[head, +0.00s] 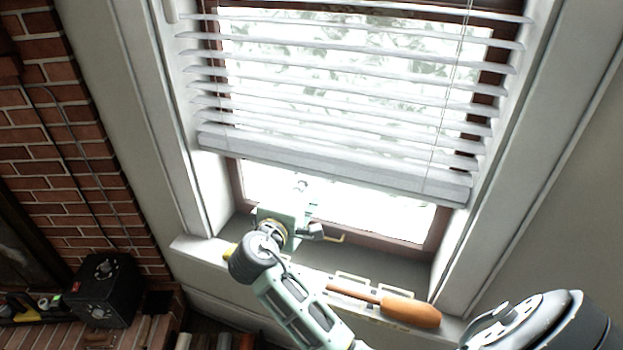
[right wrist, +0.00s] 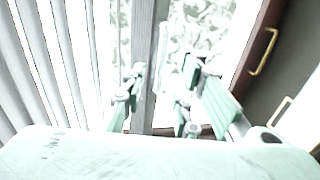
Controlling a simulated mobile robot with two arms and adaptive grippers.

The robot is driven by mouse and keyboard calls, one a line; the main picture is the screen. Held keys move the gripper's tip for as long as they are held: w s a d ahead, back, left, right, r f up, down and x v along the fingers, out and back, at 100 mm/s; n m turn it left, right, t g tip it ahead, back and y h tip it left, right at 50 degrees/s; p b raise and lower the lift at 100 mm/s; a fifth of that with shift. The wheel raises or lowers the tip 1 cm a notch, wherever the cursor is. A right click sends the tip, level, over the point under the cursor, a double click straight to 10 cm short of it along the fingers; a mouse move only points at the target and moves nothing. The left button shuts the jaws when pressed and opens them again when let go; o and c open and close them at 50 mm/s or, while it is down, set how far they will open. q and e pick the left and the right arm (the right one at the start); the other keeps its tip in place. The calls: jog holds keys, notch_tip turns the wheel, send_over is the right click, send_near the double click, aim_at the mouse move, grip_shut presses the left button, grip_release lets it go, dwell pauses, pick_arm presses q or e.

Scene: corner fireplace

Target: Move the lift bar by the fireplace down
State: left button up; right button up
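The white blind's bottom bar (head: 330,165) is the lift bar; it hangs level with the blind, its slats above it and bare window glass below. My right gripper (head: 301,188) is just below the bar, in front of the glass. My left gripper is not in view.
An orange-handled tool (head: 410,311) lies on the white window sill (head: 190,250) below my right arm. The brick fireplace wall (head: 60,150) is at the left, with a black box (head: 105,290) at its foot. White window trim (head: 530,130) bounds the right side.

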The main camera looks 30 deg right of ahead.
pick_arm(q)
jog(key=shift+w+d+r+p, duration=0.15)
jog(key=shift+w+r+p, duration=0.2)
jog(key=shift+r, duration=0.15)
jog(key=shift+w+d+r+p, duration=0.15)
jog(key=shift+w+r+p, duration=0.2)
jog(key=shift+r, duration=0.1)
pick_arm(e)
jog(key=shift+x, duration=3.25)
jog(key=shift+w+f, duration=0.1)
jog(key=shift+c, duration=0.4)
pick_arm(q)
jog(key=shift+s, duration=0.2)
pick_arm(e)
grip_shut()
